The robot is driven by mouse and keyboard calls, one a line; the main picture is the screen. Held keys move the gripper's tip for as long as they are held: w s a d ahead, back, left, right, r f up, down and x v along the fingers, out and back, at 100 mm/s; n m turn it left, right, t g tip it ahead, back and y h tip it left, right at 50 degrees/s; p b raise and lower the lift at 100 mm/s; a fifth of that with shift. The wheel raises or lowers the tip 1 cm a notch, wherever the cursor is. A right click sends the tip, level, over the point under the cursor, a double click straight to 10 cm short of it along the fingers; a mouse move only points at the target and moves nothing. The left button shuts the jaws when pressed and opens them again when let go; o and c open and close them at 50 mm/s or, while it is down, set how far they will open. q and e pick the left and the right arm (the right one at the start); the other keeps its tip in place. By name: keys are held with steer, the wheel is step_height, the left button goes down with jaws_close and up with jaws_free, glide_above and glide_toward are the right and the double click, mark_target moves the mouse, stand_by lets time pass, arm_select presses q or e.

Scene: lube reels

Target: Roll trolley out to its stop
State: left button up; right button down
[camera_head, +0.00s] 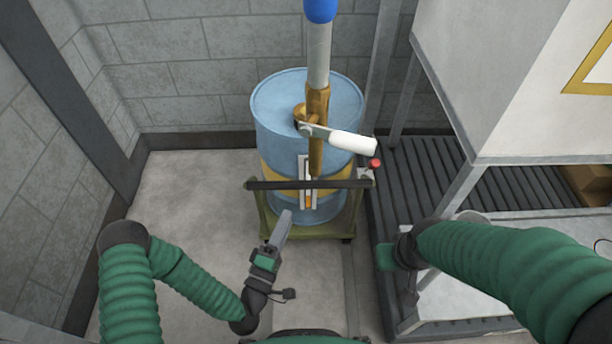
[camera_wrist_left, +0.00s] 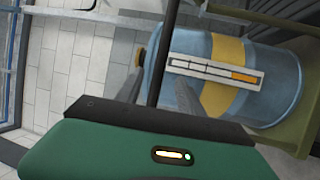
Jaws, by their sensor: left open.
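The trolley (camera_head: 268,221) is a low olive-green base with a black push bar (camera_head: 270,185) across its front. It carries a blue drum (camera_head: 275,112) with a yellow band. My left gripper (camera_head: 286,216) is open and empty, a little in front of and below the bar in the head view. In the left wrist view the bar (camera_wrist_left: 167,45) crosses the picture between my grey fingers, with the drum (camera_wrist_left: 285,88) behind it; whether they touch the bar cannot be told. My right gripper (camera_head: 388,257) hangs at the right, its jaws unclear. No stop can be made out.
A pump with a white-handled lever (camera_head: 350,142) stands on the drum. A red knob (camera_head: 374,164) is beside the bar's right end. A slatted rack (camera_head: 425,180) under a large pale cabinet (camera_head: 510,70) bounds the right. Bare floor (camera_head: 190,195) lies left and in front.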

arm_select(q)
steer(key=b+x, duration=0.3)
steer(key=x, duration=1.2)
steer(key=shift+f+b, duration=0.15)
steer(key=shift+b, duration=0.15)
steer(key=shift+d, duration=0.1)
jaws_close()
steer(key=shift+f, duration=0.15)
